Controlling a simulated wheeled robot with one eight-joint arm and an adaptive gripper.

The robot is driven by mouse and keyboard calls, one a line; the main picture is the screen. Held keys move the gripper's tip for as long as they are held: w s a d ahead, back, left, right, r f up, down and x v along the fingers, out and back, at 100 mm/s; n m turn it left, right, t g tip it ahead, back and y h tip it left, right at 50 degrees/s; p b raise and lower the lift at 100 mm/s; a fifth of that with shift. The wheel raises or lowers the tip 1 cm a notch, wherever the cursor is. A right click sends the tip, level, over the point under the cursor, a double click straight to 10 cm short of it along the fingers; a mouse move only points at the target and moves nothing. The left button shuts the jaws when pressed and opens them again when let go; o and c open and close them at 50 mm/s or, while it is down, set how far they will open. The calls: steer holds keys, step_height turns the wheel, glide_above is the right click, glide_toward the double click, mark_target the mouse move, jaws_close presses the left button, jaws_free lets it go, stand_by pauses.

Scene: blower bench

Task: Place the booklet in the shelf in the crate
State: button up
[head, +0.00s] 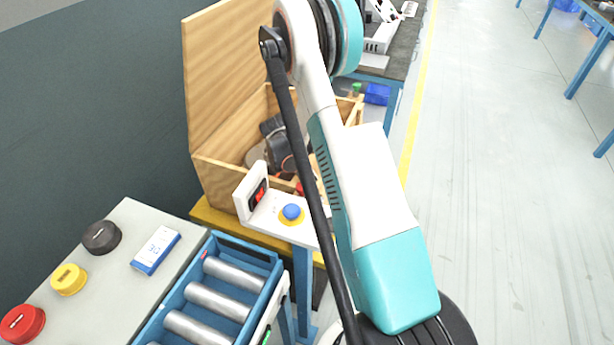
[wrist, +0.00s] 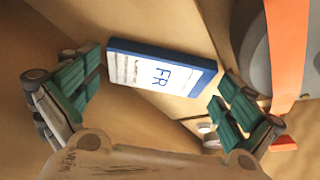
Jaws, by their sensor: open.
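A white booklet with a blue edge and the letters FR (wrist: 160,72) shows in the wrist view, against the wooden inside of the crate. My gripper (wrist: 155,95) is open, with a green-padded finger on each side of the booklet and a gap to the left finger. Whether the right finger touches it, I cannot tell. The wooden crate (head: 222,180) stands open, lid raised, in the head view; my arm hides part of it and my gripper there. A wooden strip, possibly the shelf's edge (wrist: 200,103), runs beside the booklet. Another blue-and-white booklet (head: 156,250) lies on the grey panel.
Dark machine parts (head: 275,145) lie in the crate; a grey round part and an orange strip (wrist: 287,50) are close to my right finger. A stand with a blue button (head: 291,212) is in front of the crate. A roller conveyor (head: 218,300) is at the front.

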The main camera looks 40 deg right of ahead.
steer(key=a+r+n+t+p, duration=0.1)
steer(key=a+r+n+p, duration=0.3)
steer(key=r, duration=0.7)
steer(key=a+r+n+t, duration=0.1)
steer(key=a+r, duration=0.5)
steer(key=r, duration=0.6)
steer(key=s+a+r+n+t+y, duration=0.2)
steer(key=s+a+r+n+t, duration=0.1)
steer(key=s+a+r+n, duration=0.3)
steer(key=s+a+r+n+t+y, duration=0.2)
steer(key=s+a+r+n, duration=0.5)
steer(key=s, duration=0.8)
steer(key=a+n+t, duration=0.1)
steer(key=a+n, duration=0.2)
steer(key=a, duration=0.1)
steer(key=shift+r, duration=0.25)
